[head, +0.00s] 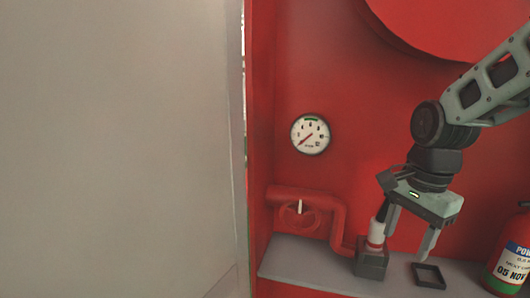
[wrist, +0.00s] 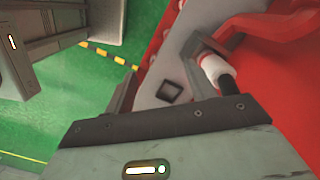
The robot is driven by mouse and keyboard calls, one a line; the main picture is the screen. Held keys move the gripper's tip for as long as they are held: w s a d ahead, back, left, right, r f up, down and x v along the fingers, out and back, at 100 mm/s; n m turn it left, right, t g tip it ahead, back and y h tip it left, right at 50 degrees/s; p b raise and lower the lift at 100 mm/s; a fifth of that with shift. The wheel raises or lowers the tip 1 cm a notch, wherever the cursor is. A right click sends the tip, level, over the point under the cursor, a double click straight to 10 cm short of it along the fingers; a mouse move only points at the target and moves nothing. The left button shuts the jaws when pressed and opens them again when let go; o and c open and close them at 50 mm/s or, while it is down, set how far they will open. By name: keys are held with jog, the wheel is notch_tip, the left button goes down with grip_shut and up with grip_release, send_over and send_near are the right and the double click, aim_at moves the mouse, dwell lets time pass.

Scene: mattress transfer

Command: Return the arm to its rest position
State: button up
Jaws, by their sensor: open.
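My gripper (head: 410,233) hangs at the right of the head view with its fingers pointing down and apart. Nothing shows between them. It is above a grey shelf (head: 320,272) in a red cabinet, close to a white-and-red cylinder (head: 376,234) with a black upper end. The cylinder stands in a dark square holder (head: 371,264). I cannot tell whether the left finger touches it. In the wrist view the gripper (wrist: 165,88) also shows spread fingers, with the white cylinder (wrist: 218,70) beside the right one.
A small black square frame (head: 429,276) lies on the shelf below the gripper. A fire extinguisher (head: 510,252) stands at the right edge. A red pipe (head: 338,218) and a gauge (head: 310,134) are on the cabinet wall. A grey panel (head: 120,150) fills the left.

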jog(key=s+a+n+p, duration=0.1)
jog(key=s+a+n, duration=0.5)
jog(key=s+n, duration=0.3)
jog(key=s+a+n+p, duration=0.1)
jog(key=s+a+n, duration=0.4)
jog(key=s+n, duration=0.4)
jog(key=n, duration=0.2)
jog(key=shift+s+a+n+p, duration=0.35)
jog(key=shift+s+a+n, duration=0.05)
